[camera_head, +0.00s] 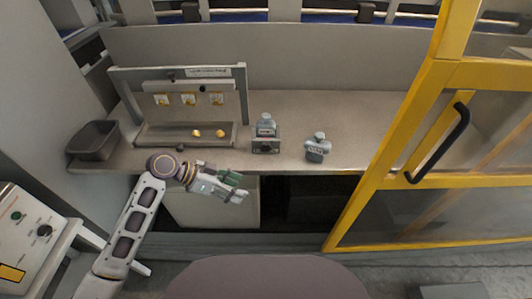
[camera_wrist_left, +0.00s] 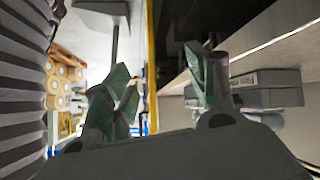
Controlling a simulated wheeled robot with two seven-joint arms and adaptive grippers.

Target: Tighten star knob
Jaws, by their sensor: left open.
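My left gripper (camera_head: 236,187) is open and empty, in front of the counter's front edge and below the bottle holder. Its two green fingers stand apart in the left wrist view (camera_wrist_left: 163,80). I cannot tell which of these is the star knob; no star shape is clear. My right gripper is not in view.
A second bottle (camera_head: 318,147) stands on the counter (camera_head: 360,120) right of the holder. A dark bin (camera_head: 94,141) sits at the left end. A yellow-framed door (camera_head: 437,130) with a black handle stands at right. A control box (camera_head: 28,235) is at lower left.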

